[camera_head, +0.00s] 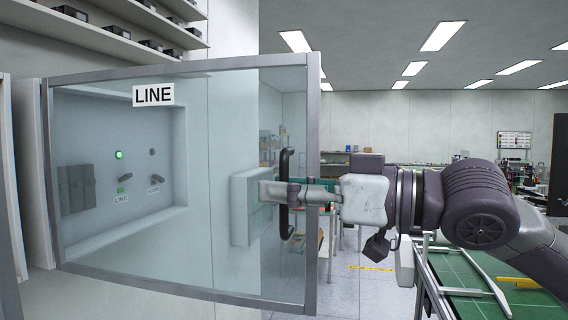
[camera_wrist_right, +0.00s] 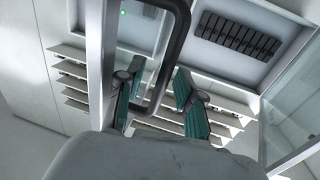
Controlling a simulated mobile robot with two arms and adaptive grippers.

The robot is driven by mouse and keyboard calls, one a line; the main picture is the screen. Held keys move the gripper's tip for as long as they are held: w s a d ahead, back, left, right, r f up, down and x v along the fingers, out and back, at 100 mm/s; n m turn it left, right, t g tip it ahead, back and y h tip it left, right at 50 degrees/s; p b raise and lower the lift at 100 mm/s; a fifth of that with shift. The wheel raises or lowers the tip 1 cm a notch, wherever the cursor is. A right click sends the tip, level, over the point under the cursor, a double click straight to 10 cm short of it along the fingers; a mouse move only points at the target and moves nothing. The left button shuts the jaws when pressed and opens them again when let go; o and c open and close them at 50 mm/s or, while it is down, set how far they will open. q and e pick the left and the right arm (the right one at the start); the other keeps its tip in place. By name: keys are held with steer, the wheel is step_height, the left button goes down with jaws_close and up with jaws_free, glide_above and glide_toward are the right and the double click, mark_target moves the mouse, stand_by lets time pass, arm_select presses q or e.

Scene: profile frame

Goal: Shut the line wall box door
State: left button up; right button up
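The line wall box door (camera_head: 225,275) is a clear pane in a grey metal frame with a "LINE" label (camera_head: 153,95). It stands swung open, its left side at the box (camera_head: 180,120) and its free edge at right. A dark upright handle (camera_head: 287,235) is near the free edge. My right gripper (camera_head: 285,193) is at the handle. In the right wrist view its two green-padded fingers (camera_wrist_right: 158,100) are spread apart, with the dark handle bar (camera_wrist_right: 178,45) between them, nearer the left finger. Contact is unclear. My left gripper is out of view.
Inside the box are a lit green lamp (camera_head: 119,155) and switches. Shelves (camera_head: 110,40) with dark parts hang above. A green-topped table (camera_head: 500,305) stands at right, below my right arm. Floor shows beyond the door's free edge.

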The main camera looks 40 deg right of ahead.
steer(key=shift+a, duration=0.2)
steer(key=shift+w, duration=0.1)
jaws_close()
steer(key=shift+d, duration=0.1)
